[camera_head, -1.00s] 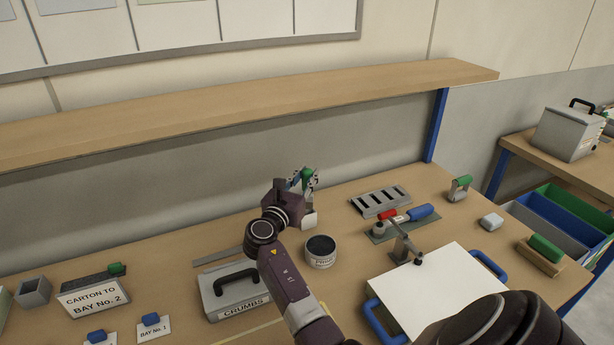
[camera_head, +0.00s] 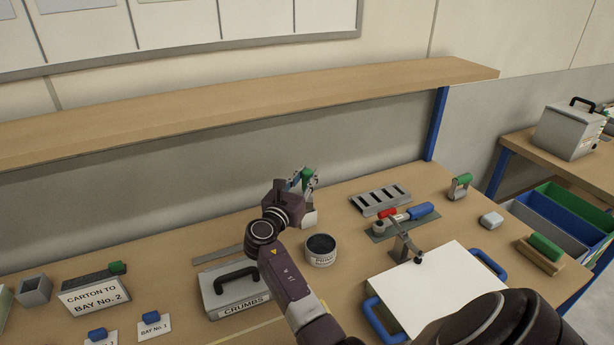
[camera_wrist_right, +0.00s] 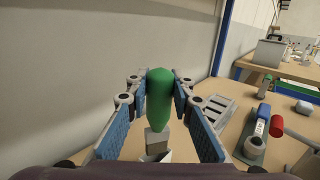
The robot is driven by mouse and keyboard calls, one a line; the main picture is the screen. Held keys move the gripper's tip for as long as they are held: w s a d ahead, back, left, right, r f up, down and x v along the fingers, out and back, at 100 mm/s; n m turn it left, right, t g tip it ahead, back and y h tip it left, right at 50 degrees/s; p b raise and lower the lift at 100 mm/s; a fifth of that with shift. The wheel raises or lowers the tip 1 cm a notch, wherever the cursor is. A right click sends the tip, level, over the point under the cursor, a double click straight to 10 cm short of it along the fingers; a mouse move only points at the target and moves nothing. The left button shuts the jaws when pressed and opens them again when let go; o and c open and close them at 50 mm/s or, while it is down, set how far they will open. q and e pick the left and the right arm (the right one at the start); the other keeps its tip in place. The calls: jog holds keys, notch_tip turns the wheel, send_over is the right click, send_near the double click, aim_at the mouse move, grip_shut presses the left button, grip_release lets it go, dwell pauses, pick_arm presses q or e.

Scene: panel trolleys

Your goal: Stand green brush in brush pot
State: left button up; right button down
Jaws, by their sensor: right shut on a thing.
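My right gripper (camera_head: 303,180) is shut on the upright green handle of the green brush (camera_head: 307,174), above the back of the bench. In the right wrist view, the green brush (camera_wrist_right: 160,98) stands between the blue finger pads, with a grey block-like part below the handle. My left gripper is not in view.
A round labelled tin (camera_head: 320,251) and a grey CRUMBS box (camera_head: 230,292) stand in front. A slotted grey rack (camera_head: 380,201), a blue-handled tool (camera_head: 419,212) and a white panel (camera_head: 433,290) are to the right. A wooden shelf (camera_head: 250,110) overhangs the back.

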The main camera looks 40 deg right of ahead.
pick_arm(q)
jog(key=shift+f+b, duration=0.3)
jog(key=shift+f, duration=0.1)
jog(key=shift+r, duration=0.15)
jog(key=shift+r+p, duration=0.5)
jog(key=shift+p, duration=0.15)
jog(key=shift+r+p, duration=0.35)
dwell(2.4)
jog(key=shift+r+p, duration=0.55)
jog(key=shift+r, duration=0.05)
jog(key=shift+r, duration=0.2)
dwell(2.3)
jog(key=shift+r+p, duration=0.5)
jog(key=shift+p, duration=0.25)
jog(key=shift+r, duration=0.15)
